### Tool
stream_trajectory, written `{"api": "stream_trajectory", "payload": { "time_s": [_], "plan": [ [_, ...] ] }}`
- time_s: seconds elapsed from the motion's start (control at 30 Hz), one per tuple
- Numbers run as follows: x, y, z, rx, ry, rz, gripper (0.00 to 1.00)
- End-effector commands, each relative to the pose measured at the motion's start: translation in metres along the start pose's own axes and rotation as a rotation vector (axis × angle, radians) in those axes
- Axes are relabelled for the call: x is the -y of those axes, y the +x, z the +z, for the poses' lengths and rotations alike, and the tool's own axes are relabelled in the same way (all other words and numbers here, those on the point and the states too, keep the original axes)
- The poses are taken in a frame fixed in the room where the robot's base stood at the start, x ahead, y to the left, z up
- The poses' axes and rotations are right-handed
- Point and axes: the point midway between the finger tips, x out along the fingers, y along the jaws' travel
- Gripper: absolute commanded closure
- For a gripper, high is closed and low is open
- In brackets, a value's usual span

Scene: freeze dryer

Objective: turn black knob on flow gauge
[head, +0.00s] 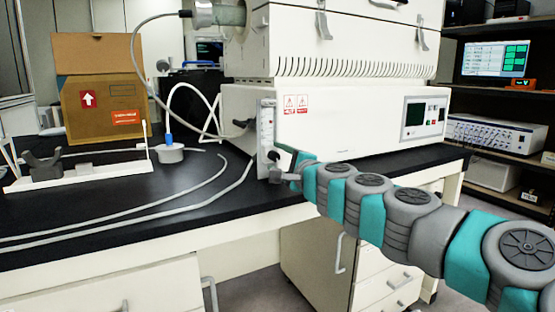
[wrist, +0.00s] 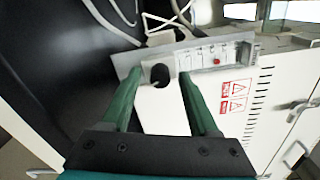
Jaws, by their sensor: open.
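The flow gauge (head: 266,125) is a narrow pale upright panel at the front left corner of the white machine in the head view. In the wrist view, the flow gauge (wrist: 205,54) runs across the top with a small red mark on it. Its round black knob (wrist: 160,75) shows between the tips of my two green fingers. My gripper (wrist: 160,86) is open, one finger on each side of the knob, with visible gaps. I cannot tell how deep the tips reach around it. In the head view my gripper (head: 287,167) is at the gauge's lower end.
The white machine (head: 340,125) stands right of the gauge on the black bench top (head: 200,185). Pale hoses (head: 150,207) lie across the bench. A cardboard box (head: 100,90) and a white stand (head: 85,175) are at the left.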

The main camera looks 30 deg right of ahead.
Motion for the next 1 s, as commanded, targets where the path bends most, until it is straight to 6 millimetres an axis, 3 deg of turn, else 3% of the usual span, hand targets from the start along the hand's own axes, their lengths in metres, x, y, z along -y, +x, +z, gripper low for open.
{"api": "stream_trajectory", "payload": {
  "time_s": [0.6, 1.0],
  "plan": [
    [0.0, -0.066, -0.001, -0.002, -0.001, -0.001, 0.39],
    [0.0, -0.074, 0.0, 0.0, 0.0, 0.0, 0.39]
  ]
}}
